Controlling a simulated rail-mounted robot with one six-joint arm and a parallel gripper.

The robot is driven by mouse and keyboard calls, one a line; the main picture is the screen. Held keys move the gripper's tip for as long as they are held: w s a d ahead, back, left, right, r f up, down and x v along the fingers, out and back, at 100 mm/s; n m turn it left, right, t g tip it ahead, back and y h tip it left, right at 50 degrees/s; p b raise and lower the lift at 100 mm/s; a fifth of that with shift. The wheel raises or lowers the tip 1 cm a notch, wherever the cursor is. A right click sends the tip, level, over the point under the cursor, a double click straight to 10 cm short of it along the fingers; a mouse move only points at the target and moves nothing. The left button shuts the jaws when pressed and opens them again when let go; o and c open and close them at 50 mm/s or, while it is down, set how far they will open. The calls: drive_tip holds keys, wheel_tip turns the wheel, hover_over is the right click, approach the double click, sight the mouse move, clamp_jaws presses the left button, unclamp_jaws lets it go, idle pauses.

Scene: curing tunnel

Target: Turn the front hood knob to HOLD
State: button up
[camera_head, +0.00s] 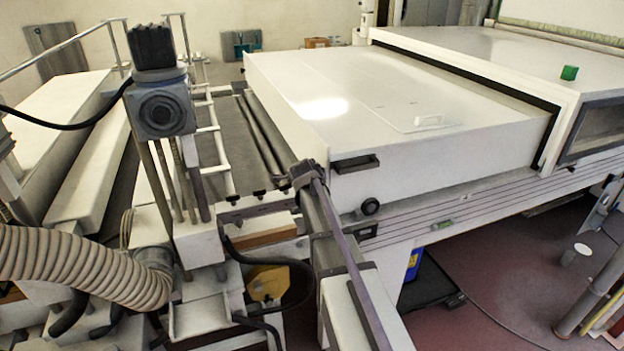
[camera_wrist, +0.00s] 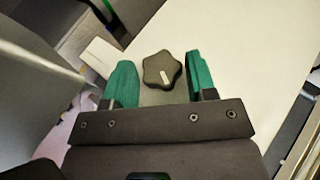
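A dark, star-shaped knob (camera_wrist: 162,70) with a short white pointer mark sits on a pale surface in the wrist view. The mark is tilted; no HOLD label is readable. My gripper (camera_wrist: 160,68) is open, with one green finger left and one right of the knob. A gap shows on each side, so neither finger visibly touches it. In the head view a round black knob (camera_head: 370,206) is on the white hood's (camera_head: 400,170) near side, below a dark handle. I cannot tell if it is the same knob; my gripper is not recognisable there.
A dark handle (camera_head: 355,163) sticks out from the hood side. A slotted rail (camera_head: 470,212) runs below the hood. A green block (camera_head: 569,73) lies on the tunnel top at right. A ribbed hose (camera_head: 85,270) and posts stand at left.

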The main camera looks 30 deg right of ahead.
drive_tip(key=shift+o, duration=1.1)
drive_tip(key=p+v, duration=0.6)
drive_tip(key=v, duration=0.4)
drive_tip(key=shift+s+r+p, duration=0.25)
drive_tip(key=shift+p, duration=0.05)
drive_tip(key=shift+a+r, duration=0.1)
drive_tip(key=shift+a, duration=0.05)
